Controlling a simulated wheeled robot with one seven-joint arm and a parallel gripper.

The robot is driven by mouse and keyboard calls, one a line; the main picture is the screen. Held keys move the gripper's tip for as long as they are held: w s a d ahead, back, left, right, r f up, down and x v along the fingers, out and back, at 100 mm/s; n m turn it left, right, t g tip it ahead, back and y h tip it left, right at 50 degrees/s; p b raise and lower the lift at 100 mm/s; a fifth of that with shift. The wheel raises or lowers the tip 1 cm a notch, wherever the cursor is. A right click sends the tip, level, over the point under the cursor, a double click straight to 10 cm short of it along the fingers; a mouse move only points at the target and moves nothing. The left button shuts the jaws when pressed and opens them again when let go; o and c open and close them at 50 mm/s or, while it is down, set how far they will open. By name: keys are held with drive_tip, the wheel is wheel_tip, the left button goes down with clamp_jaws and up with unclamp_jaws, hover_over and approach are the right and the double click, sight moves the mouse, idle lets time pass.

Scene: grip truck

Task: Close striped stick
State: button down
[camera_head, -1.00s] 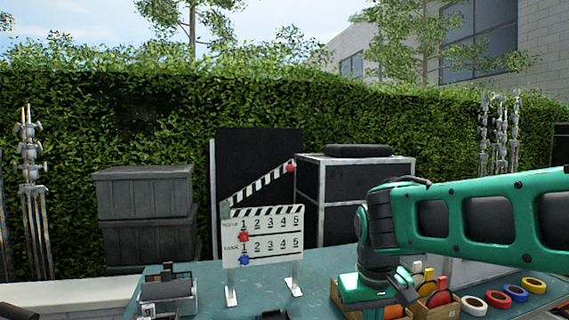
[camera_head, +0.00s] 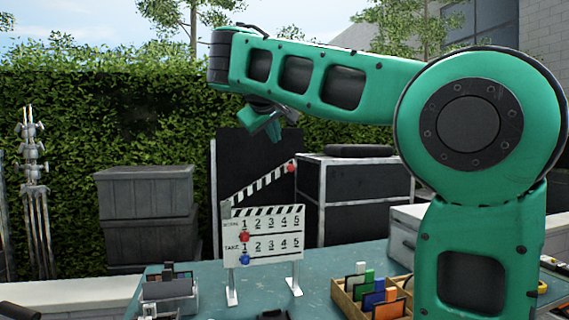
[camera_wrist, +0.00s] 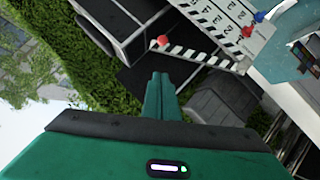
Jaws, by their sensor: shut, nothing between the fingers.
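The striped stick (camera_head: 263,184) is the hinged top bar of a white clapperboard (camera_head: 265,250). It is raised at an angle, apart from the board's striped top edge, with a red knob (camera_head: 291,167) at its upper right end. The stick also shows in the wrist view (camera_wrist: 200,55), with its red knob (camera_wrist: 163,41). My gripper (camera_head: 272,129) is above the raised stick, pointing down, and touches nothing I can see. In the wrist view my gripper's fingers (camera_wrist: 160,78) are together and empty, close below the red knob in the picture.
The board stands on white feet on a teal table (camera_head: 210,275). A wooden box (camera_head: 350,303) of coloured items is at its right, a small tray (camera_head: 168,290) at its left. Black cases (camera_head: 350,195) and a dark panel (camera_head: 229,160) stand behind.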

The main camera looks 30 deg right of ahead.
drive_tip(key=s+d+f+x, duration=0.1)
drive_tip(key=s+f+x, duration=0.1)
drive_tip(key=x, duration=1)
drive_tip(key=shift+r, duration=0.1)
